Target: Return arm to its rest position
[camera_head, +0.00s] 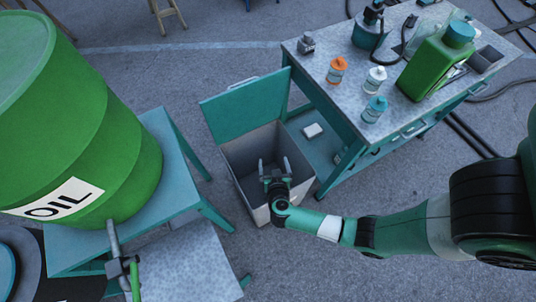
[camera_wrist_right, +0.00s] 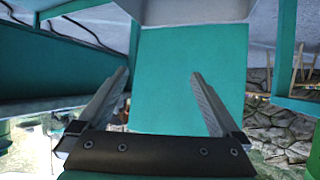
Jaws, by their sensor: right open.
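My right arm (camera_head: 400,228) reaches in from the right edge in the head view. Its gripper (camera_head: 274,162) is over the opening of an open bin (camera_head: 246,190). The two fingers are apart with nothing between them. In the right wrist view the gripper (camera_wrist_right: 159,73) also shows open and empty, with a teal panel (camera_wrist_right: 188,75) behind the fingers. I cannot tell how deep the fingers are relative to the bin rim. My left gripper is not in view.
The bin's teal lid (camera_head: 245,105) stands raised. A workbench (camera_head: 345,110) with bottles and a green canister (camera_head: 430,65) is at upper right. A green oil drum (camera_head: 85,120) on a teal stand (camera_head: 170,195) is at left. Floor is clear below my right arm.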

